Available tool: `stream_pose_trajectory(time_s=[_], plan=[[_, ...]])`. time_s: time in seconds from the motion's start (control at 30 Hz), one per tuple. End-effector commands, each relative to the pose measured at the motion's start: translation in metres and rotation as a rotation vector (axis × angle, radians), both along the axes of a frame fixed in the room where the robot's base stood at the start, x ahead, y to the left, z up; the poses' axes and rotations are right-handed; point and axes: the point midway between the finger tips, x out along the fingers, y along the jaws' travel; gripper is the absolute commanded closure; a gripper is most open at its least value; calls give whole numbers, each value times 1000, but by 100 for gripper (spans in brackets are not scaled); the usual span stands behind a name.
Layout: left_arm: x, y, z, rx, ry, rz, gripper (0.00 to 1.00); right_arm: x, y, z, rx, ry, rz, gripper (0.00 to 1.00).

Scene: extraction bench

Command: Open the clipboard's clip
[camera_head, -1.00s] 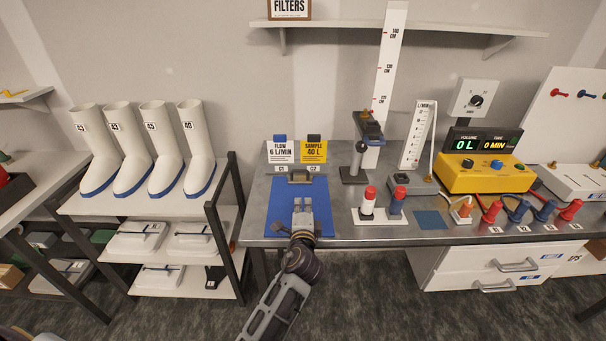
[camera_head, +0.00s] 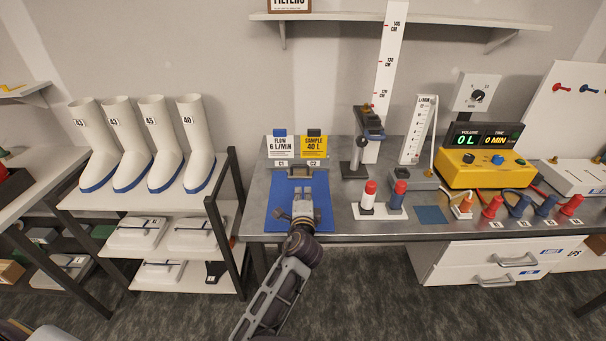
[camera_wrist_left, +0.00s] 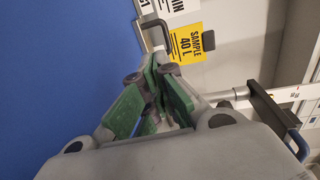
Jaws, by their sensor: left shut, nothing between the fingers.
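The blue clipboard (camera_head: 280,196) lies on the metal bench, below the two hanging cards. Its small grey clip (camera_head: 300,171) is at the far edge; whether it is open is too small to tell. My left gripper (camera_head: 303,192) is over the board's middle, short of the clip, with its fingers shut and empty. In the left wrist view the green-padded fingertips (camera_wrist_left: 172,72) meet, and the blue board (camera_wrist_left: 60,60) fills the left side. My right gripper is not in view.
A stand (camera_head: 355,165) and red and blue pegs (camera_head: 369,194) are to the right. A boot rack (camera_head: 140,200) stands left of the bench.

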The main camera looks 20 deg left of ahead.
Motion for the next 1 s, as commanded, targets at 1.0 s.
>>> stream_pose_trajectory(time_s=[1.0], plan=[[84, 24, -6, 0, -1, 1, 100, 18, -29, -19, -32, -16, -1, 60]])
